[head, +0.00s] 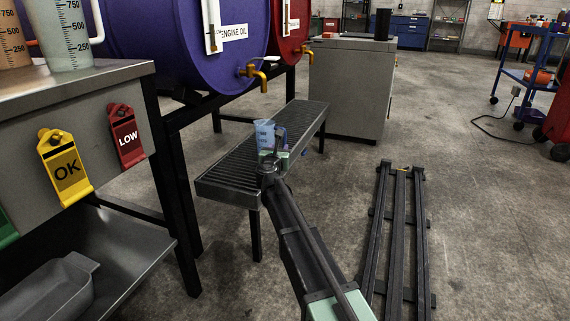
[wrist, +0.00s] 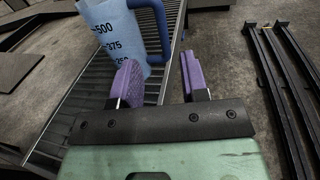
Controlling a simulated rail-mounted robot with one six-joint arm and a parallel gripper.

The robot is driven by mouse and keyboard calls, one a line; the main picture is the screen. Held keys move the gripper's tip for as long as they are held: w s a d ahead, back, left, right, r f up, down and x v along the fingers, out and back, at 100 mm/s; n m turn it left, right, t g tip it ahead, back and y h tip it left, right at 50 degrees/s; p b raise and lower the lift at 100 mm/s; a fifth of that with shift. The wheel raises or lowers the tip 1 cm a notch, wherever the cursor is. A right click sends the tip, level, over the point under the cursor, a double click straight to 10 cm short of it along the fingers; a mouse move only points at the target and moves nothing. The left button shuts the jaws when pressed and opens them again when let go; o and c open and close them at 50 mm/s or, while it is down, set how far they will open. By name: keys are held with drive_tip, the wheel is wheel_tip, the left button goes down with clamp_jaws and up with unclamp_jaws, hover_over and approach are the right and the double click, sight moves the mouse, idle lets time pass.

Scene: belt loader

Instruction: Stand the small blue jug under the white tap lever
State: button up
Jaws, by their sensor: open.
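The small blue jug (head: 264,134) is upright at the grated stand in the head view. In the wrist view the jug (wrist: 116,38) shows dark volume marks, with its darker blue handle (wrist: 159,22) on the right side. My gripper (head: 272,160) is at the near side of the jug. Its purple fingers (wrist: 160,78) are apart with nothing clamped between them. The handle's lower end is close beyond the gap; contact cannot be told. A brass tap (head: 254,74) is on the purple drum.
A metal bench (head: 100,78) with larger jugs is at left. A grey cabinet (head: 345,90) stands behind. Dark floor rails (head: 398,240) lie to the right.

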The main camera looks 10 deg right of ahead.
drive_tip(key=s+a+f+n+g+y, duration=0.25)
drive_tip(key=s+a+n+y, duration=0.45)
drive_tip(key=n, duration=0.6)
drive_tip(key=s+a+f+n+g+y, duration=0.1)
drive_tip(key=s+a+f+n+y, duration=0.3)
drive_tip(key=s+n, duration=0.65)
drive_tip(key=s+d+f+n+g+h, duration=0.1)
drive_tip(key=s+d+f+n+g, duration=0.2)
drive_tip(key=s, duration=0.5)
drive_tip(key=s+d+f+n+g+h, duration=0.2)
drive_tip(key=s+d+f+n+g, duration=0.2)
drive_tip(key=s+n+g, duration=0.2)
drive_tip(key=s+d+f+n+g+h, duration=0.1)
drive_tip(key=s+d+f+n+g, duration=0.2)
drive_tip(key=s+n, duration=0.5)
drive_tip(key=s+d+g, duration=0.1)
drive_tip(key=s, duration=0.3)
drive_tip(key=shift+s+f+h, duration=0.15)
drive_tip(key=shift+f+h, duration=0.15)
drive_tip(key=shift+f, duration=0.05)
